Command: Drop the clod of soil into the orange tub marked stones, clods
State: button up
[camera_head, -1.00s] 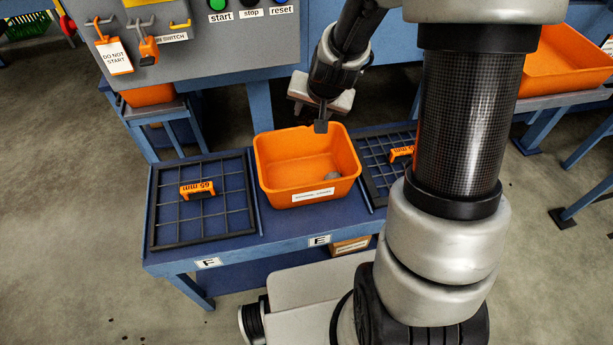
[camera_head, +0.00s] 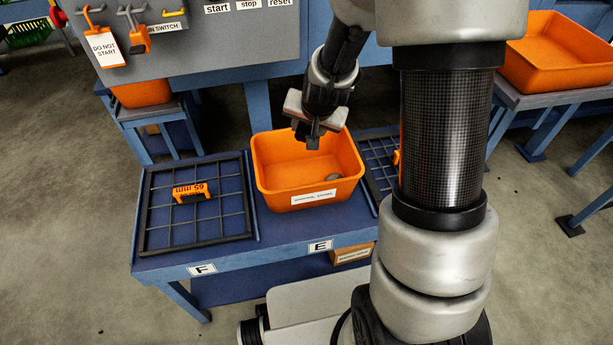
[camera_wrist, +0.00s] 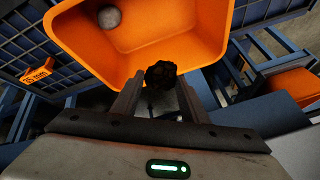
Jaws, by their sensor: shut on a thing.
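The orange tub (camera_head: 290,190) stands on the blue table between two dark grids, with a white label on its front too small to read surely. It also fills the upper middle of the wrist view (camera_wrist: 160,55). A grey stone (camera_head: 333,178) lies inside it, also seen in the wrist view (camera_wrist: 109,17). My gripper (camera_head: 313,143) is over the tub's back part, pointing down. In the wrist view the dark clod of soil (camera_wrist: 161,74) is between my fingertips, near the tub's rim in the picture. The clod is not clear in the head view.
A grid with an orange 65 mm tag (camera_head: 192,191) lies left of the tub, and another grid (camera_head: 378,160) right of it. The grey panel (camera_head: 190,40) with hanging tags stands behind. Another orange tub (camera_head: 560,60) is at the upper right.

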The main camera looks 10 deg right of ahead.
jog(key=o, duration=1.1)
jog(key=shift+o, duration=0.2)
jog(key=p+v, duration=0.6)
jog(key=v, duration=1.1)
jog(key=shift+s+r+p, duration=0.15)
jog(key=shift+r+p, duration=0.05)
jog(key=shift+p, duration=0.1)
jog(key=shift+a, duration=0.1)
